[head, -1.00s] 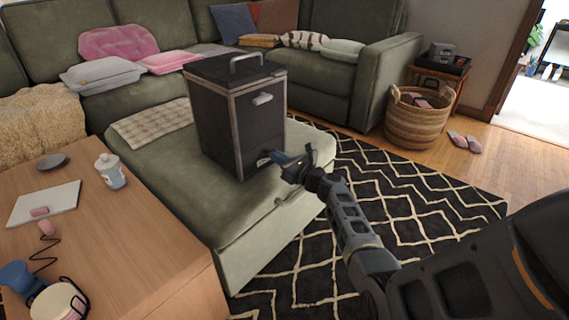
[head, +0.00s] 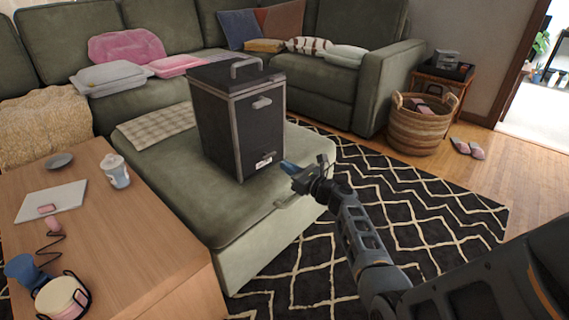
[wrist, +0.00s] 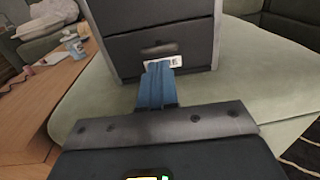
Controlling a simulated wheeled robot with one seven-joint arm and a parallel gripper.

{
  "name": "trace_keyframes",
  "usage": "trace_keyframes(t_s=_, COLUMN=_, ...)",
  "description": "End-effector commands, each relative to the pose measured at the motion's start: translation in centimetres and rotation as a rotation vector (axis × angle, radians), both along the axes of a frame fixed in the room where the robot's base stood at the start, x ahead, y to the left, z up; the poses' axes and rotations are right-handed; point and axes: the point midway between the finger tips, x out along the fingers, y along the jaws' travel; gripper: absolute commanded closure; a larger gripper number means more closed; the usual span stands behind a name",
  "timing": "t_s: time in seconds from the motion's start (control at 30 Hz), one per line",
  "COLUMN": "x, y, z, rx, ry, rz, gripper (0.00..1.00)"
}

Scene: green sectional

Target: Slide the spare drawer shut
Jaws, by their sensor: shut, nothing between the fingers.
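A dark cabinet (head: 222,122) with silver edges stands upright on the green ottoman. Its front has an upper drawer with a light handle (head: 262,103) and a lower drawer (wrist: 125,53) with a small handle and a white label (head: 263,161). The label is too small to read. Both drawer fronts look about flush with the frame. My gripper (head: 284,164) is just right of the lower drawer front, with a small gap showing in the head view. In the wrist view its blue fingers (wrist: 157,70) are together and empty, pointing at the label and covering part of it.
A wooden table (head: 150,245) with a cup (head: 116,172) and other items is at left. A patterned rug (head: 415,210) lies at right, with a wicker basket (head: 418,128) behind.

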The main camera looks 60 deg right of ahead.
Motion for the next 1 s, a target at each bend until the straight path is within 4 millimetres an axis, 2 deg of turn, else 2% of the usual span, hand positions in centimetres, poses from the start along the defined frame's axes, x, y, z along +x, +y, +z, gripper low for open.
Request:
trace_keyframes(t_s=0.3, x=-5.0, y=1.5, z=0.1, rx=0.003, ry=0.001, rz=-0.002, gripper=1.0)
trace_keyframes(t_s=0.5, x=-7.4, y=2.2, z=0.1, rx=0.002, ry=0.0, rz=-0.001, gripper=1.0)
trace_keyframes(t_s=0.87, x=-8.2, y=2.5, z=0.0, rx=0.001, ry=0.0, rz=-0.001, gripper=1.0)
trace_keyframes(t_s=0.93, x=-8.2, y=2.8, z=-0.3, rx=-0.007, ry=0.012, rz=0.002, gripper=1.0)
trace_keyframes(t_s=1.0, x=-8.3, y=4.0, z=-1.2, rx=-0.037, ry=0.051, rz=0.011, gripper=1.0)
